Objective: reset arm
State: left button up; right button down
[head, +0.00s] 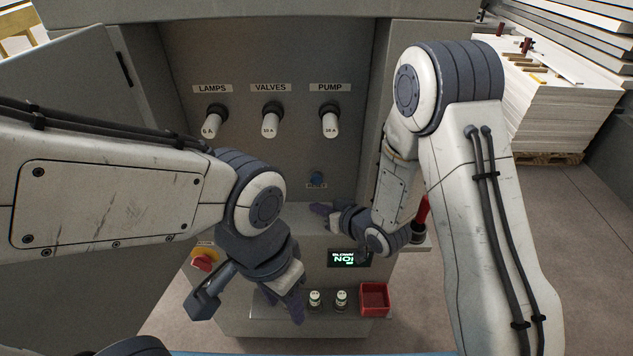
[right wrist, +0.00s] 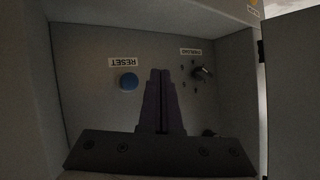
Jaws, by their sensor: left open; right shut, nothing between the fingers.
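My left gripper (head: 290,298) is open, low in front of the cabinet, with purple fingers close to the shelf that holds two small fuses. My right gripper (head: 320,208) is shut and empty, inside the cabinet below the blue reset button (head: 317,178). In the right wrist view the right gripper's fingers (right wrist: 161,72) are together, pointing at the back panel. The reset button (right wrist: 129,82) lies left of the fingertips there, under an upside-down RESET label, apart from them. A dial (right wrist: 203,73) is to their right.
Below are a lit display (head: 345,258), a red-yellow switch (head: 203,260), small fuses (head: 315,299) (head: 341,299) and a red bin (head: 374,285). An open door (head: 85,80) stands left.

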jog(key=s+d+r+g+h+b, duration=0.1)
jog(key=s+r+g+h, duration=0.1)
jog(key=s, duration=0.7)
jog(key=s+d+r+n+g+h+b, duration=0.1)
jog(key=s+r+g, duration=0.3)
jog(key=s, duration=0.6)
jog(key=s+d+r+n+g+h+b, duration=0.1)
jog(key=s+d+r+g+h, duration=0.1)
jog(key=s, duration=0.8)
jog(key=shift+r+g+h, duration=0.7)
jog(key=shift+g+h, duration=0.1)
jog(key=shift+g, duration=0.1)
jog(key=shift+d, duration=0.15)
